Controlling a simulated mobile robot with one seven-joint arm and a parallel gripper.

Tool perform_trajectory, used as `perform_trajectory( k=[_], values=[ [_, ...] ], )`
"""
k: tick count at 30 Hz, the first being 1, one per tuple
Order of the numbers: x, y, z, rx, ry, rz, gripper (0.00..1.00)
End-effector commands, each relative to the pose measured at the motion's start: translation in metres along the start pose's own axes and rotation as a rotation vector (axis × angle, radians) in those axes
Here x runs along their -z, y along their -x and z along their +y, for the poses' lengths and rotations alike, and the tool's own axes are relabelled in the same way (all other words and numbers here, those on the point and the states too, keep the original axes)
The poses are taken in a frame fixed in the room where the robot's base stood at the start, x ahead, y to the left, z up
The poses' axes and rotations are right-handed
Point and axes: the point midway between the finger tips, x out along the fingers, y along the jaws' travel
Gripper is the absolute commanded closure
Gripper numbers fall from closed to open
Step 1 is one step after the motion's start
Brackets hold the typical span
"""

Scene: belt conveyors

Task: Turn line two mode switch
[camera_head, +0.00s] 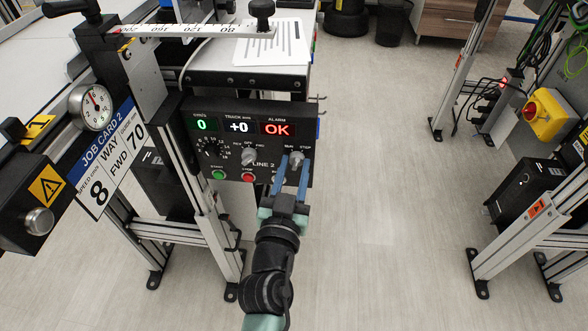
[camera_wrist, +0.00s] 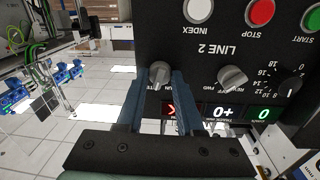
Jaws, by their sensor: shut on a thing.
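The black LINE 2 control panel (camera_head: 190,172) stands in the middle of the head view and appears upside down in the wrist view (camera_wrist: 200,60). Its RUN/STEP mode switch (camera_head: 297,158) is a small grey knob at the panel's right, also visible in the wrist view (camera_wrist: 159,72). My gripper (camera_head: 293,162) reaches up to the panel from below. Its two blue fingers (camera_wrist: 160,82) stand on either side of this knob, shut on it. The fingers partly hide the lettering and the lower right of the panel. I cannot tell the knob's exact setting.
A REV/OFF/FWD knob (camera_head: 248,157) and a numbered dial (camera_head: 212,148) sit left of the switch. Below are a green START button (camera_head: 218,174) and a red STOP button (camera_head: 248,177). An ALARM display (camera_head: 277,129) reads OK.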

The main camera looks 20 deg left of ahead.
Motion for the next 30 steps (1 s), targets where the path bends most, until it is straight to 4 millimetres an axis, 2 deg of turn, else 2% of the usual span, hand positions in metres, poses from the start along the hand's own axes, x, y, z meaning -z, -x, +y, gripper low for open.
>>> perform_trajectory(
  k=[18, 30],
  values=[
    [-0.0003, -0.0001, 0.0006, 0.011, 0.558, 0.035, 1.00],
    [-0.0004, -0.0002, 0.0005, 0.016, 0.764, 0.049, 1.00]
  ],
)
